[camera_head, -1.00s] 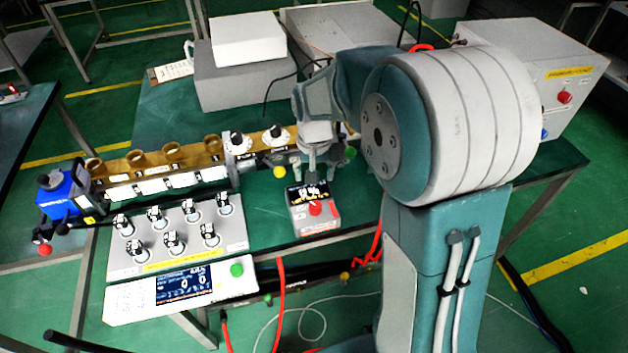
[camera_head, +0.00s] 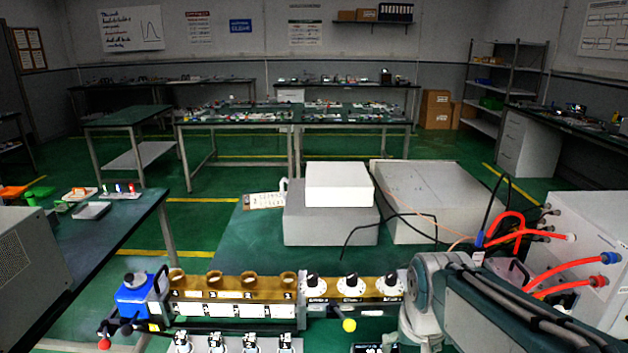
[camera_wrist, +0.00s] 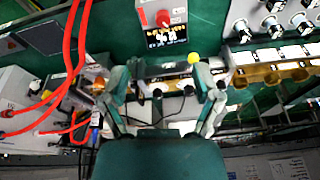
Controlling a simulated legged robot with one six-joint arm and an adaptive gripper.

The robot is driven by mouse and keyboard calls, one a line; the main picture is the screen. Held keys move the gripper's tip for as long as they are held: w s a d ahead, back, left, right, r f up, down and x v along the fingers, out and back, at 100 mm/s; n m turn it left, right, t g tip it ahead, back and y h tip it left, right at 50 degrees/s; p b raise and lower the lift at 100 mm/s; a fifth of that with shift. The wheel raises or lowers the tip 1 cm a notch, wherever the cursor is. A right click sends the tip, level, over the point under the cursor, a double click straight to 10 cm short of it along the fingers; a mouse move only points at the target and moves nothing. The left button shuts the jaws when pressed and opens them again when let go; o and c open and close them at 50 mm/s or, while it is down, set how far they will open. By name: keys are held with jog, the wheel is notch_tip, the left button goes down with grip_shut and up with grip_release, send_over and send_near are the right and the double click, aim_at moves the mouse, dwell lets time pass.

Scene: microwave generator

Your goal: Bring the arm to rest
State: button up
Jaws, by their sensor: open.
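My gripper (camera_wrist: 162,100) shows in the wrist view with its two fingers spread apart and nothing between them. Behind the fingers lie the brass-coloured waveguide bench and a small box with a red knob and lit display (camera_wrist: 163,25). In the head view my arm fills the lower right, folded low over the green table. The gripper itself is hidden or out of frame there. The waveguide bench (camera_head: 230,283) with white dials (camera_head: 350,287) runs along the table, left of my arm. A blue block (camera_head: 139,296) sits at its left end.
White box (camera_head: 338,184) on a grey box (camera_head: 331,224) stands behind the bench, beside a wide flat case (camera_head: 432,200). A light-coloured unit (camera_head: 575,225) with red cables (camera_head: 562,272) stands close to my arm at right. Knobbed panel (camera_head: 235,345) lies at the bottom edge.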

jog(key=s+r+n+t, duration=0.1)
jog(key=s+r+t, duration=0.1)
jog(key=s, duration=0.8)
jog(key=shift+s+r+n+t, duration=0.3)
jog(key=shift+r+t, duration=0.1)
